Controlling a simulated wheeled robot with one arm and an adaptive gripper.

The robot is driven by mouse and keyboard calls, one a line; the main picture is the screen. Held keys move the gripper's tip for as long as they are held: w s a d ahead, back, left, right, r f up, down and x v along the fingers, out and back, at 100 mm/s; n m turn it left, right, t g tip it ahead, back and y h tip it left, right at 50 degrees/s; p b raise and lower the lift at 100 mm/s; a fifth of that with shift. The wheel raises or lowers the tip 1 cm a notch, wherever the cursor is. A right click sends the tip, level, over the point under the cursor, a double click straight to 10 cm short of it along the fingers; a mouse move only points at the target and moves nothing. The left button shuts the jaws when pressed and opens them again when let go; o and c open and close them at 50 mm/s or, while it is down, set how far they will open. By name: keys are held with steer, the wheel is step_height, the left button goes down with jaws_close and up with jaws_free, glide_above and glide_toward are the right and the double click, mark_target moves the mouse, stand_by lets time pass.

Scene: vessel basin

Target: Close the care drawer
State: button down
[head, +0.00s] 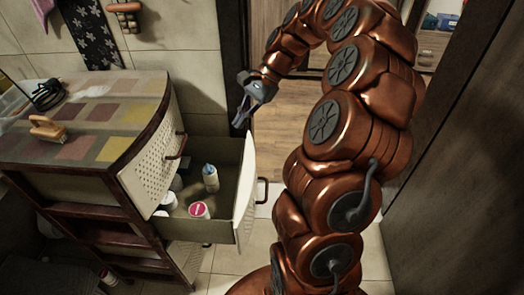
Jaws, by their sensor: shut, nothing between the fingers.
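The care drawer (246,195) is pulled out of the low cabinet (145,135) toward the right. Its pale front panel has a dark handle (263,190) on the right side. Inside it stand a white bottle with a blue cap (210,178), a jar with a pink lid (199,210) and other white containers, partly hidden by the cabinet. My gripper (240,119) is above and behind the drawer, near its far edge. It is shut and empty, and appears apart from the drawer and the handle.
A second drawer front (152,165) with its own handle sits higher on the cabinet, overhanging the open drawer in view. A wooden brush (47,128) and a black cable lie on the cabinet top. Tiled wall stands behind; a doorway opens behind my arm.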

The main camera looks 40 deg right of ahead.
steer(key=d+f+m+t+b, duration=0.2)
steer(key=d+f+m, duration=0.35)
steer(key=d, duration=0.45)
steer(key=d+f+m+t+b, duration=0.15)
steer(key=d+f+m, duration=0.25)
steer(key=d+f, duration=0.45)
steer(key=w+a+f, duration=0.4)
steer(key=a+f, duration=0.1)
steer(key=a, duration=0.3)
steer(key=shift+w+f, duration=0.25)
steer(key=shift+a, duration=0.1)
